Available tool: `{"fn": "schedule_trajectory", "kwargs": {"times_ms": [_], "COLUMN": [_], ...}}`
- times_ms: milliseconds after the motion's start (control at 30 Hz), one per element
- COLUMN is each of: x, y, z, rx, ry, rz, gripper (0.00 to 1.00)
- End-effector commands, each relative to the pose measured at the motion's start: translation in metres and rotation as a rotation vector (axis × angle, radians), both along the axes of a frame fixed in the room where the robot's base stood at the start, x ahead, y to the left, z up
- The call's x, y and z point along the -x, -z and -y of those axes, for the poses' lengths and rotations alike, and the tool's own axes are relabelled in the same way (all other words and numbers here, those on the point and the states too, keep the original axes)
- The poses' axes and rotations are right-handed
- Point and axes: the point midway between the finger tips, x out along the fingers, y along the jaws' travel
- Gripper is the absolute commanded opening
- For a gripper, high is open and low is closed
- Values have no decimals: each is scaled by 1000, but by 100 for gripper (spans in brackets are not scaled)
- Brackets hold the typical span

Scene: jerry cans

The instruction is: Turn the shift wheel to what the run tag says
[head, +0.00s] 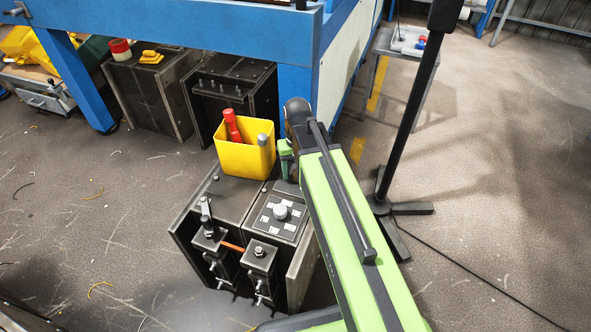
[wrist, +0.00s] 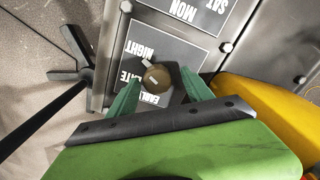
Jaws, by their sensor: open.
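In the wrist view the shift wheel (wrist: 157,77) is a round brownish knob on a dark plate (wrist: 182,52) with upside-down labels NIGHT, LATE and EARLY. A pale mark shows at the knob's edge on the NIGHT side. My gripper (wrist: 160,75) is open, with one green finger on each side of the knob; I cannot tell whether they touch it. In the head view my gripper (head: 286,150) is over the far end of the dark steel block (head: 230,196), and the arm hides the shift wheel. I make out no run tag in either view.
A second knob (head: 281,213), on a plate with several labels, is nearer on the block; the wrist view shows MON and SAT there. A yellow bin (head: 245,160) with a red-handled tool stands close left of my gripper. A black stand (head: 381,205) is at right.

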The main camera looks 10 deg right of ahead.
Motion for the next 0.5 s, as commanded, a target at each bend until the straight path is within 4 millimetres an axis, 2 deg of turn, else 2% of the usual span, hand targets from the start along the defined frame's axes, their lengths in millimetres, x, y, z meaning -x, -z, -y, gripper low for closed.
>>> {"fn": "schedule_trajectory", "kwargs": {"times_ms": [167, 267, 500], "x": [0, 0, 0], "y": [-12, -28, -81], "z": [0, 0, 0], "rx": [0, 1, 0], "ry": [0, 0, 0], "rz": [-1, -1, 0], "gripper": [59, 59, 59]}}
